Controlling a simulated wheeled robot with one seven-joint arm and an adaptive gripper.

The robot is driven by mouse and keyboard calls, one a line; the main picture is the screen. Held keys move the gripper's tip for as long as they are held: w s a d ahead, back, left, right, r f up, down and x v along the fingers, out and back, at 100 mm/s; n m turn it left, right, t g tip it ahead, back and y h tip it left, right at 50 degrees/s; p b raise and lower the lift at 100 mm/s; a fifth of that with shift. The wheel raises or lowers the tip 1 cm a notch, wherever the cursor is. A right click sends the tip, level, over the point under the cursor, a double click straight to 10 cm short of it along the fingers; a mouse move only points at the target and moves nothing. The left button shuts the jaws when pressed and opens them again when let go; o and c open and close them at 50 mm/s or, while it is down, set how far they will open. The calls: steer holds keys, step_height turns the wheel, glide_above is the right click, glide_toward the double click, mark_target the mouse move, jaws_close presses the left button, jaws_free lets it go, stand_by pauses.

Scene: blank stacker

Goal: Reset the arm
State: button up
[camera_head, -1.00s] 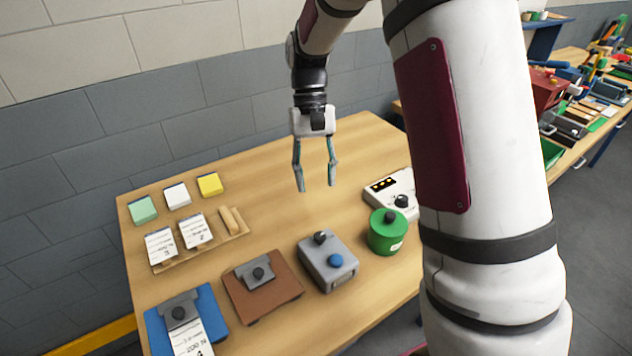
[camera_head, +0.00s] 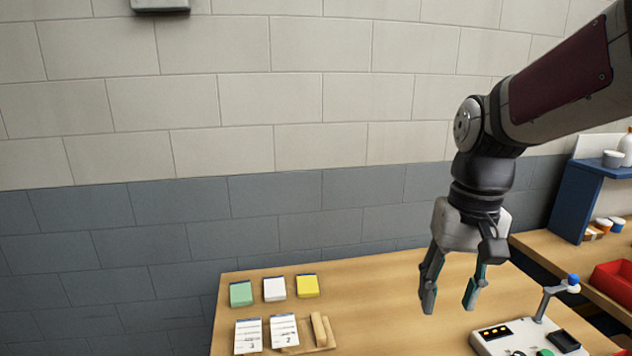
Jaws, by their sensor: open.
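My gripper (camera_head: 449,299) hangs from my arm over the right part of the wooden table (camera_head: 380,300). Its two fingers point down and stand apart, with nothing between them. It is above the table top, behind and left of a white device (camera_head: 495,338) with small yellow lights, which is cut off by the bottom edge of the picture.
Green (camera_head: 241,293), white (camera_head: 275,289) and yellow (camera_head: 308,286) pads lie at the table's back left. Two printed cards (camera_head: 248,336) and wooden pieces (camera_head: 322,330) lie in front. Another bench with a blue shelf (camera_head: 575,200) and red bin (camera_head: 614,280) stands right. The table's middle is clear.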

steer(key=s+r+n+t, duration=0.1)
steer(key=s+r+t, duration=0.2)
steer(key=s, duration=0.9)
steer(key=shift+s+a+r+t, duration=0.2)
steer(key=shift+s+t, duration=0.1)
steer(key=shift+t, duration=0.9)
